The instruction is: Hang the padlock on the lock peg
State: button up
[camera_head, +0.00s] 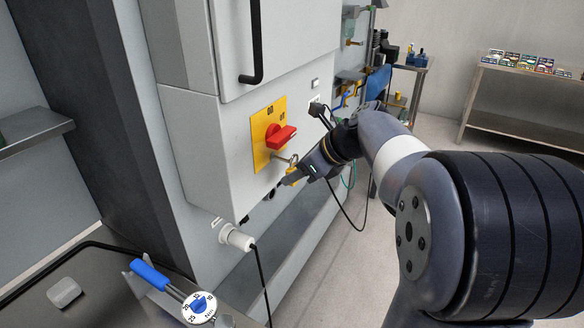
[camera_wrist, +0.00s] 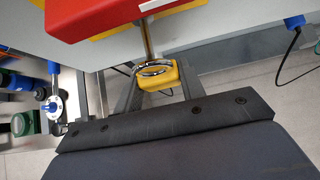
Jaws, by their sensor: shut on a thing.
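A padlock with a yellow body and a silver shackle (camera_wrist: 158,76) sits between the two fingers of my gripper (camera_wrist: 160,82) in the wrist view. The gripper is shut on it. In the head view, my gripper (camera_head: 290,179) is close to the cabinet front, below the red switch handle (camera_head: 281,137) on its yellow plate (camera_head: 260,157). The metal lock peg (camera_head: 286,160) sticks out below the handle. In the wrist view, the peg (camera_wrist: 147,42) reaches down to the shackle and overlaps it. I cannot tell whether the shackle is around the peg or only touching it.
The cabinet (camera_head: 195,140) stands close on the left of my gripper. A white plug with a black cable (camera_head: 236,237) sticks out lower down. A metal table (camera_head: 60,300) holds a blue-handled dial tool (camera_head: 165,277). A shelf table (camera_head: 525,80) stands far right.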

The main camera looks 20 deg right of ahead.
jog(key=shift+s+d, duration=0.1)
jog(key=shift+d, duration=0.05)
jog(key=s+d+p, duration=0.2)
jog(key=s+d, duration=0.2)
jog(key=shift+s+d+r, duration=0.2)
dwell(0.5)
